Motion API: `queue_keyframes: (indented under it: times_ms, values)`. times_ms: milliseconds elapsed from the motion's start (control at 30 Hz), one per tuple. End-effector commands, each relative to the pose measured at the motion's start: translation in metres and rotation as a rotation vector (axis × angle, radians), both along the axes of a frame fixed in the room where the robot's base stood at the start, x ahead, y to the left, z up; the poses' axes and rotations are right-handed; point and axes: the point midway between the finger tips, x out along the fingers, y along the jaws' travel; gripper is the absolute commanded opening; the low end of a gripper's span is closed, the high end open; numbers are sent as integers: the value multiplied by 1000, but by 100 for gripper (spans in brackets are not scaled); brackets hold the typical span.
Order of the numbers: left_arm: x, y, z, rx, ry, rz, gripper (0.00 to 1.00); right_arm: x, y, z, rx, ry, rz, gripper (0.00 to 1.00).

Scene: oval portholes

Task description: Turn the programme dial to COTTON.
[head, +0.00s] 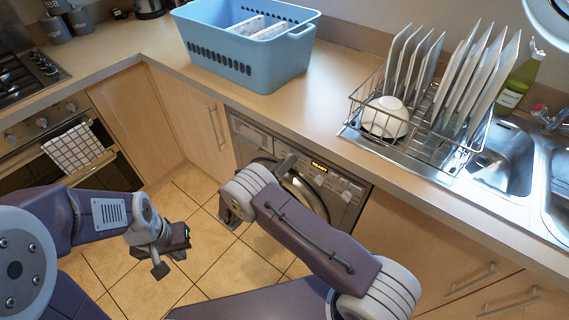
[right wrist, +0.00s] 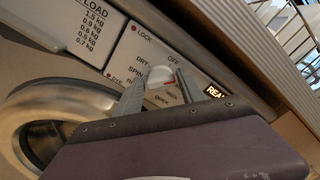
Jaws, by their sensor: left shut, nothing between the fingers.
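The programme dial (right wrist: 160,77) is a round pale knob with a red mark toward its right side, on the washing machine's front panel in the right wrist view. The labels LOCK, OFF, DRY, SPIN, WOOL and QUICK show around it; I cannot read COTTON. My right gripper (right wrist: 162,73) has its fingers apart, one on each side of the dial, with slight gaps visible. In the head view my right arm hides much of the washing machine (head: 348,190) and the dial. My left gripper (head: 169,262) is shut and empty, above the floor.
A partly covered lit display (right wrist: 214,91) and the round door (right wrist: 45,130) lie near my right gripper. The counter edge overhangs the panel. A blue basket (head: 250,70) and dish rack (head: 410,125) stand on the counter. The tiled floor (head: 200,265) is clear.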

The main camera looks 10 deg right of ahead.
Motion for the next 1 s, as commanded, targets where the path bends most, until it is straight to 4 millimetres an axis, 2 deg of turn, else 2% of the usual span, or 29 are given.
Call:
queue_keyframes:
  times_ms: [367,700,833,1000]
  values:
    - [0,0,0,0,0,0,0,-2,4,1,-1,-3,3,59]
    - [0,0,-1,0,0,0,0,-44,59,0,-1,-2,5,59]
    - [0,0,-1,0,0,0,0,-53,70,0,0,-2,3,59]
    - [0,0,-1,0,0,0,0,-56,72,0,-1,-2,0,59]
